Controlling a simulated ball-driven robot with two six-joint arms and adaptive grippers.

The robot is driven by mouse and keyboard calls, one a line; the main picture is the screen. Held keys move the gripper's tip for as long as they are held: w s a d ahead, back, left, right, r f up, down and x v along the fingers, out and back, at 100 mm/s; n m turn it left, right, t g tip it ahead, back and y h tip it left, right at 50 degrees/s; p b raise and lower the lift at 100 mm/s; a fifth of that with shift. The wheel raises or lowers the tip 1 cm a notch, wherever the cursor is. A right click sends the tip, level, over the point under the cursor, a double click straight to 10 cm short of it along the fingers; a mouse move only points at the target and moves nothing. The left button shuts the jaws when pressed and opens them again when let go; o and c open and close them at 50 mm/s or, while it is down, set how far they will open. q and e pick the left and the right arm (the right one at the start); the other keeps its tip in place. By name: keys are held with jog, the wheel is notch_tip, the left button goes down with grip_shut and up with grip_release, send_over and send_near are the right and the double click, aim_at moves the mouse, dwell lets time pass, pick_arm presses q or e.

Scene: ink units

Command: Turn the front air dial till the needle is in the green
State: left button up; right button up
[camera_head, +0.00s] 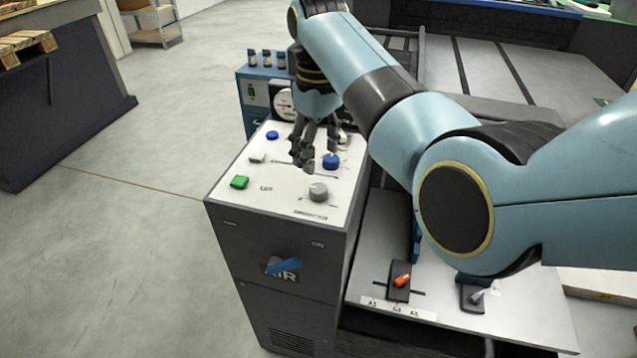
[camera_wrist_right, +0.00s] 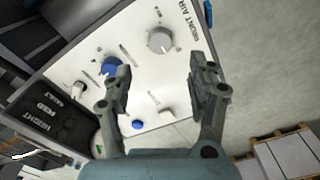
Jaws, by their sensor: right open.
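The front air dial is a grey round knob (camera_head: 318,192) near the front right corner of the white panel top. In the wrist view the grey knob (camera_wrist_right: 160,40) sits beside the lettering "FRONT AIR". My right gripper (camera_head: 304,158) is open and empty above the panel, behind and slightly left of the grey knob. In the wrist view its fingers (camera_wrist_right: 158,78) are apart, with bare panel between them and the grey knob beyond their tips. A white round gauge (camera_head: 283,105) stands behind the panel, partly hidden by my gripper. Its needle cannot be made out. My left gripper is not in view.
A blue knob (camera_head: 331,160) stands close right of my gripper. A green button (camera_head: 239,182) and a blue button (camera_head: 272,135) are at the panel's left. Small bottles (camera_head: 266,59) stand on the blue box behind.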

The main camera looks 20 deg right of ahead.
aim_at(319, 188)
notch_tip(319, 188, down, 9)
jog(key=shift+r, duration=0.2)
jog(key=c, duration=1.1)
